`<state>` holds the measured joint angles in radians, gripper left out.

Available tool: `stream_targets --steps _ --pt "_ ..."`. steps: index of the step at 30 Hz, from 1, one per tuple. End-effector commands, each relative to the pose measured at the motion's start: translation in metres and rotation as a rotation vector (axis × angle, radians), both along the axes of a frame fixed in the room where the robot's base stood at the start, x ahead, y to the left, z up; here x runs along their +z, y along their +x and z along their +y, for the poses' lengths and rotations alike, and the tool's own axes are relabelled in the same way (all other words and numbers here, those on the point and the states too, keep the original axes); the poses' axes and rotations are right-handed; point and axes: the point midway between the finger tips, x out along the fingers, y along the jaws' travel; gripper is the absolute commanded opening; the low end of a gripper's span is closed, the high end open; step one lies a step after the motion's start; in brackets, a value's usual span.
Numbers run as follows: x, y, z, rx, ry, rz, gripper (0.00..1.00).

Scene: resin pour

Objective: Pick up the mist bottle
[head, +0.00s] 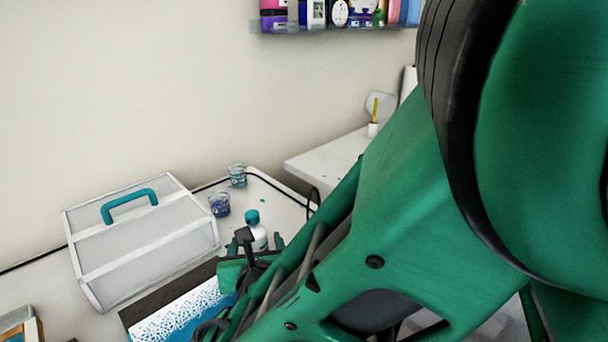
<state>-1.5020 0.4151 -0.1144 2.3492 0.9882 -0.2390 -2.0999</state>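A white bottle with a teal cap (259,237), which looks like the mist bottle, stands upright on the table near its back right part. My gripper (260,244) is at the far end of my green arm, directly in front of the bottle in this view. A dark upright finger-like part overlaps the bottle's left side, and a green part shows close to its right. The bottle's lower part is hidden behind my gripper. I cannot tell whether the fingers touch the bottle or how far apart they are.
Two cups with blue contents (219,205) stand behind the bottle. A white box with a teal handle (140,245) is at the left. A blue and white patterned panel (185,312) lies in front. A shelf (335,27) hangs on the wall. My arm hides the right side.

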Motion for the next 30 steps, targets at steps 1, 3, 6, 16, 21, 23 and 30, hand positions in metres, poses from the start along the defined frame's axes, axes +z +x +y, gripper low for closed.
stream_targets --steps 1,3,6,16,21,23,30 --pt "0.0 0.0 0.0 0.001 0.0 0.0 0.62" --pt "0.0 -0.001 0.0 0.001 0.0 0.0 0.54" --pt "0.0 -0.001 0.0 0.001 0.0 0.0 0.31" --pt "0.001 -0.001 0.001 0.001 0.001 -0.001 0.06" --pt "0.006 -0.001 0.001 0.001 0.002 0.0 0.06" --pt "0.01 -0.001 0.001 0.002 0.003 -0.001 0.06" --pt "0.044 0.0 0.001 0.0 0.009 0.0 0.06"
